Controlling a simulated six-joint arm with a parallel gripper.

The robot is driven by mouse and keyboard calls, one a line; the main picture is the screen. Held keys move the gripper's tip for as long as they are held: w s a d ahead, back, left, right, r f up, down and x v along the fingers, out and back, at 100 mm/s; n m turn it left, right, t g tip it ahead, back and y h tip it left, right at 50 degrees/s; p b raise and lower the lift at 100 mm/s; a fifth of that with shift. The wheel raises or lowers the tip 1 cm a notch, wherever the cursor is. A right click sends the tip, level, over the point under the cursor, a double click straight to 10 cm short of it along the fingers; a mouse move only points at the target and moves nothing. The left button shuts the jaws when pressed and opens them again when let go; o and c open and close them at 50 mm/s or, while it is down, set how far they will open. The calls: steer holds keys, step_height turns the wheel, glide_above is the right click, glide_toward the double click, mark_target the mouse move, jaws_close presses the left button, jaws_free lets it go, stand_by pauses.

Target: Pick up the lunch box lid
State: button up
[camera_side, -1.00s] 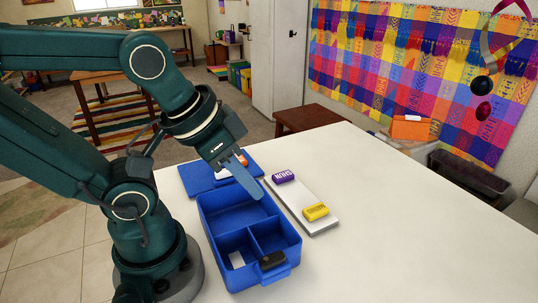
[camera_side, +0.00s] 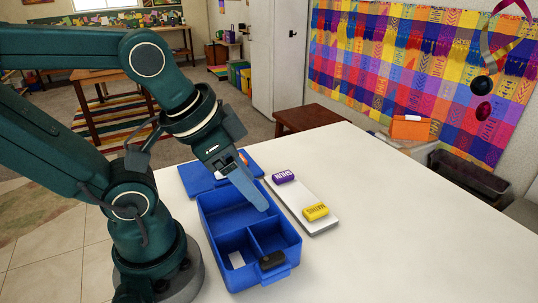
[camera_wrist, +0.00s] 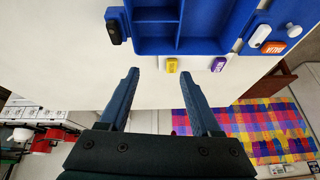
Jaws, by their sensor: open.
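The blue lid (camera_side: 195,180) lies flat on the white table behind the blue lunch box (camera_side: 205,218), partly hidden by my gripper. An orange piece and a white piece sit on it. In the wrist view the lid (camera_wrist: 276,20) is at the top right, with an orange label block (camera_wrist: 274,47), a white oval piece (camera_wrist: 260,35) and a white knob (camera_wrist: 293,29). My gripper (camera_side: 262,205) points down over the lunch box in the side view. In the wrist view my gripper (camera_wrist: 160,72) is open and empty, its fingers apart from the lid.
A white strip (camera_side: 296,200) beside the box holds a purple block (camera_side: 284,176) and a yellow block (camera_side: 316,212). A dark piece (camera_side: 271,261) sits at the box's front edge. The table to the right is clear.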

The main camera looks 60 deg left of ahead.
steer(key=w+a+r+m+g+y, duration=0.25)
steer(key=w+a+m, duration=0.35)
steer(key=w+a, duration=0.5)
steer(key=s+a+f+n+g, duration=0.1)
steer(key=s+a+f, duration=0.1)
steer(key=a, duration=0.3)
steer(key=s+a+f+n+g+h, duration=0.1)
steer(key=s+a+f+g, duration=0.1)
steer(key=a+f, duration=0.3)
steer(key=s+a+f+g+h, duration=0.1)
steer(key=s+a+f, duration=0.1)
steer(key=a, duration=0.5)
steer(key=shift+s+a+f+n, duration=0.1)
steer(key=shift+a+f+n, duration=0.1)
steer(key=shift+f, duration=0.15)
steer(key=shift+a+f+n, duration=0.1)
steer(key=shift+f+n, duration=0.1)
steer(key=shift+f, duration=0.1)
steer(key=shift+s+f+g, duration=0.2)
steer(key=shift+g, duration=0.05)
steer(key=shift+s+a+f, duration=0.1)
steer(key=shift+f, duration=1.1)
steer(key=shift+s+a+f, duration=0.1)
steer(key=shift+f, duration=1.05)
jaws_close()
